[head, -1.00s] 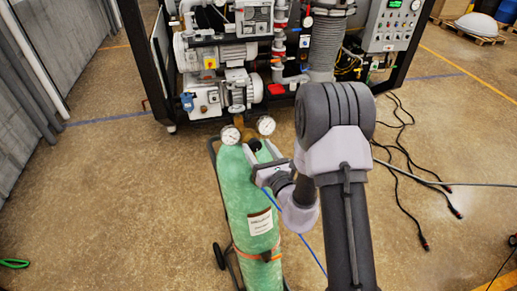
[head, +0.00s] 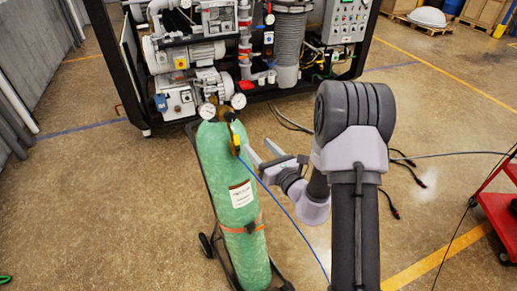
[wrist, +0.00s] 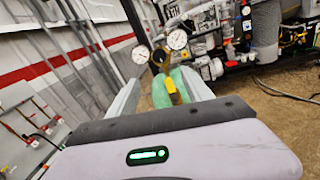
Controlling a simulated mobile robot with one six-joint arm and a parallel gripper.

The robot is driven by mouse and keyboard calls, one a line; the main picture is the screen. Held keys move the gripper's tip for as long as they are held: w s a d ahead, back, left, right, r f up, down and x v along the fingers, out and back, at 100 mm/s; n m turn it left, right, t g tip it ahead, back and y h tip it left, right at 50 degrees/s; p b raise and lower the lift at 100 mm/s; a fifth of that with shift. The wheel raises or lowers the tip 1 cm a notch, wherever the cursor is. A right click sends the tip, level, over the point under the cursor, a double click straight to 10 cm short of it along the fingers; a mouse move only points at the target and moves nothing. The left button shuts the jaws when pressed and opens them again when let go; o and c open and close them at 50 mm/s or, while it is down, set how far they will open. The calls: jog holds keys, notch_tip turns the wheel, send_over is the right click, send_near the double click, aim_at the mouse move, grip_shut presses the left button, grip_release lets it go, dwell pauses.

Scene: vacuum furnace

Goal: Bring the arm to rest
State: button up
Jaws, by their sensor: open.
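My gripper (head: 258,159) is open and empty, just right of the upper part of a green gas cylinder (head: 226,175) in the head view. Its fingers point up and left, toward the cylinder's valve, and a gap shows between them and the cylinder. In the wrist view the two pale fingers (wrist: 165,98) stand apart, with the cylinder top (wrist: 180,85), its brass regulator and two round gauges (wrist: 177,40) seen between and beyond them. My arm covers part of the floor behind it.
The cylinder stands on a dark wheeled cart (head: 206,246). A blue hose runs from its valve down past my arm. The vacuum furnace machine (head: 220,50) stands behind. Cables lie on the floor at right, and a red cart (head: 497,208) stands at the right edge.

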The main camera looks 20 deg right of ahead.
jog(key=s+a+n+g+y+b, duration=0.5)
jog(key=s+a+n+b, duration=0.25)
jog(key=a, duration=0.25)
jog(key=s+a+n+g+y+b, duration=0.55)
jog(key=a+n, duration=0.25)
jog(key=a, duration=0.2)
jog(key=s+a+f+n+g+h+b, duration=0.1)
jog(key=s+f+n+g+h+b, duration=0.15)
jog(key=s+f+n+b, duration=0.35)
jog(key=s+f+n+g+h+b, duration=0.2)
jog(key=s+f+n+h+b, duration=0.15)
jog(key=s, duration=0.55)
jog(key=s+d+f+n+t+h+b, duration=0.1)
jog(key=s+d+f+n+h+b, duration=0.1)
jog(key=d, duration=0.3)
jog(key=s+d+f+n+t+h+b, duration=0.2)
jog(key=d+f+n+h+b, duration=0.1)
jog(key=d+f+h+b, duration=0.1)
jog(key=shift+d+h+b, duration=0.3)
jog(key=shift+d+h, duration=0.15)
jog(key=shift+d, duration=0.5)
jog(key=shift+s+f, duration=0.1)
jog(key=shift+f, duration=0.05)
